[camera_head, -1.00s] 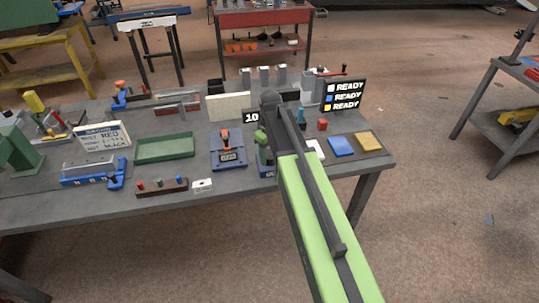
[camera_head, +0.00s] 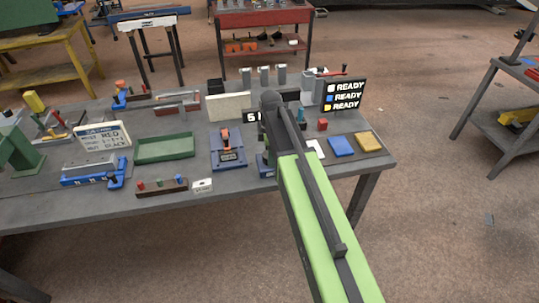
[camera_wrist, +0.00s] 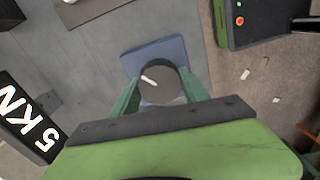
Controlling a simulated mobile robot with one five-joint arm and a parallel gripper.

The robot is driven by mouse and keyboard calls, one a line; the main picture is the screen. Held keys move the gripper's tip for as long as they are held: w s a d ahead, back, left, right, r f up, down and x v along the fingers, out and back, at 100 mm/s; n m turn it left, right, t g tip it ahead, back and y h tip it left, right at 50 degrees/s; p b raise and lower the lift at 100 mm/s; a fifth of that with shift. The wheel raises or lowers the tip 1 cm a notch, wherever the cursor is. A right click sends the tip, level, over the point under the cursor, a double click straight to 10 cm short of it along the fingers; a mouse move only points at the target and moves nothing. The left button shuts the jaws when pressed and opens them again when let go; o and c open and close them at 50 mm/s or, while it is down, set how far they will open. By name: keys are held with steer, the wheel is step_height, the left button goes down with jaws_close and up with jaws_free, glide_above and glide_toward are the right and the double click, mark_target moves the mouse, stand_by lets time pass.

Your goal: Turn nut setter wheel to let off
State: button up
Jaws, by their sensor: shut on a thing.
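The nut setter's wheel (camera_wrist: 168,80) is a dark round knob with a short white mark on its top, seen from above in the wrist view. It stands over a blue base (camera_wrist: 150,53). My gripper (camera_wrist: 161,88) has its green fingers shut on the wheel from both sides. A black display beside it reads "5 KN" in the wrist view (camera_wrist: 27,120) and is partly covered in the head view (camera_head: 252,117). In the head view, my arm hides the wheel and my fingers; only part of the blue base (camera_head: 266,165) shows.
A blue fixture with an orange-red handle (camera_head: 227,148) stands just left on the bench (camera_head: 230,188). A green tray (camera_head: 164,148) lies farther left. Blue (camera_head: 341,146) and yellow (camera_head: 368,142) pads and a "READY" board (camera_head: 343,95) are to the right.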

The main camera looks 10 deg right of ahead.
steer(key=n, duration=0.5)
steer(key=shift+n, duration=2.5)
steer(key=o, duration=1.4)
steer(key=shift+r, duration=0.1)
step_height(320, 180, up, 17)
steer(key=p, duration=1.7)
steer(key=shift+r, duration=0.1)
